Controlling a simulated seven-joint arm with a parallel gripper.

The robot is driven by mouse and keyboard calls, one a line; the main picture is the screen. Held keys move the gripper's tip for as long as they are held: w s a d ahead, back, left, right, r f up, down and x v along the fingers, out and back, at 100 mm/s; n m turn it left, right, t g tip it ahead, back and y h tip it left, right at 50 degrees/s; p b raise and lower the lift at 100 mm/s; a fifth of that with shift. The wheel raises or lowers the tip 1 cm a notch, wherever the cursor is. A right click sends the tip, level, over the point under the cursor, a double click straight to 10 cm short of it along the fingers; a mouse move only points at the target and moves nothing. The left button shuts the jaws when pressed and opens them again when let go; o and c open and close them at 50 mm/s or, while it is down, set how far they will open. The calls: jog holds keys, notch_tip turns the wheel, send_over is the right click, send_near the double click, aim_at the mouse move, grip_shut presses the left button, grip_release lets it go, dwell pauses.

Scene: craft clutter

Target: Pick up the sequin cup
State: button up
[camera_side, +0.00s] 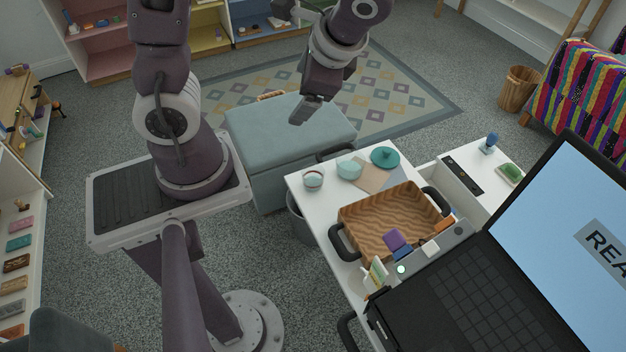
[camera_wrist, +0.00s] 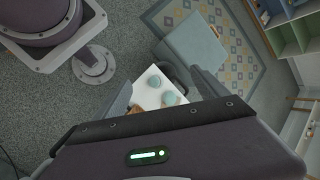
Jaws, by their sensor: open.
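A small clear cup (camera_side: 313,180) with pale contents, which looks like the sequin cup, stands upright near the left corner of the white table. A pale teal bowl (camera_side: 349,169) and a darker teal round piece (camera_side: 385,158) are to its right. My gripper (camera_side: 306,113) is high above and behind the table, over the grey-blue ottoman, touching nothing.
A wooden tray (camera_side: 367,223) with black handles fills the table's middle, with a purple block (camera_side: 395,239) at its front edge. An open laptop (camera_side: 450,300) stands in front. The ottoman (camera_side: 250,130) is behind the table. The air above the cup is clear.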

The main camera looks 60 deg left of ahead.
jog(key=w+a+f+m+y, duration=0.2)
jog(key=w+f+m+y, duration=0.2)
jog(key=f, duration=0.3)
jog(key=m+t+y, duration=0.1)
jog(key=m+t, duration=0.7)
jog(key=m, duration=0.8)
send_near(314, 174)
jog(key=shift+f, duration=0.45)
jog(key=shift+w+a+f, duration=0.2)
jog(key=shift+a, duration=0.15)
jog(key=x, duration=0.6)
jog(key=shift+w+a+r, duration=0.1)
jog(key=shift+a+r, duration=0.15)
jog(key=shift+r, duration=0.05)
jog(key=c, duration=1.4)
jog(key=shift+c, duration=0.2)
jog(key=shift+r, duration=0.1)
